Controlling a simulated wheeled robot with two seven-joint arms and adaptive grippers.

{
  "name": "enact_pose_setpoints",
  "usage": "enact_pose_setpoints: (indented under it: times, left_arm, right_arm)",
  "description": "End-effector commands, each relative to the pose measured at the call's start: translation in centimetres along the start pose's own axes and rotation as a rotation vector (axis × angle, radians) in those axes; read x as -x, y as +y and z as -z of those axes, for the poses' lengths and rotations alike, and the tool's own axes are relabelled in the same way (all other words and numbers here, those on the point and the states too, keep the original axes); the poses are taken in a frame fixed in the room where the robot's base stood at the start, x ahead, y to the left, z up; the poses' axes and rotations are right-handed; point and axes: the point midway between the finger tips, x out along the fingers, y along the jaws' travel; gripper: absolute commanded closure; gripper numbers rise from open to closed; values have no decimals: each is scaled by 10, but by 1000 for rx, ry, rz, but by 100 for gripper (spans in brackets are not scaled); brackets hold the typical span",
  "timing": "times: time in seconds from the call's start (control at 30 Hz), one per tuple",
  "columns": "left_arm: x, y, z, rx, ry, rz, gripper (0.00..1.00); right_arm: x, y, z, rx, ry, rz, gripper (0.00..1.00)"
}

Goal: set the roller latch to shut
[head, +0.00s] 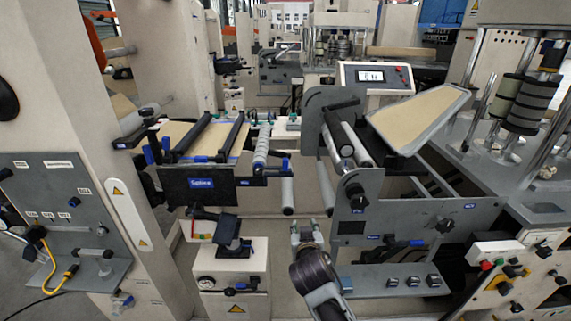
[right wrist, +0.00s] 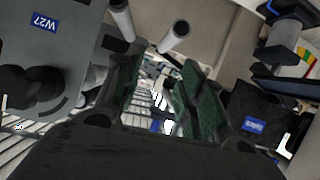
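No part is plainly labelled as the roller latch. A black bracket with blue ends (head: 272,172) sits by the lower end of a pale ribbed roller (head: 262,148), right of the black splice panel (head: 187,184); I cannot tell whether it is the latch or how it is set. My right gripper (head: 306,231) is in front of the gap between the two machine halves, below the pale roller ends. Its green-padded fingers are apart and empty in the right wrist view (right wrist: 160,85). My left gripper is not in view.
Two pale roller ends (right wrist: 173,38) are close to my right fingers. A grey side plate with a black knob (head: 357,198) stands to the right, above a switch shelf (head: 395,282). A white box with knobs (head: 232,275) stands lower left. The gap between holds free room.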

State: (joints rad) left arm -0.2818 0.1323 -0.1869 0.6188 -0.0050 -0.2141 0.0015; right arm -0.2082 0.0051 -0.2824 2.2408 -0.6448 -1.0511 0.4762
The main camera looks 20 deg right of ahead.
Motion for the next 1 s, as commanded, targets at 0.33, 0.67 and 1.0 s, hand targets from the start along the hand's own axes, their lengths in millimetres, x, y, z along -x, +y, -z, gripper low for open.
enact_pose_setpoints:
  times: [0.33,0.67,1.0]
  left_arm:
    - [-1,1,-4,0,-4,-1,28]
    - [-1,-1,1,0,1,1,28]
    - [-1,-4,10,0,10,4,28]
  right_arm:
    - [10,-36,122,-83,368,-4,61]
    - [16,-45,144,-92,440,5,61]
    - [14,-44,144,-91,437,5,61]
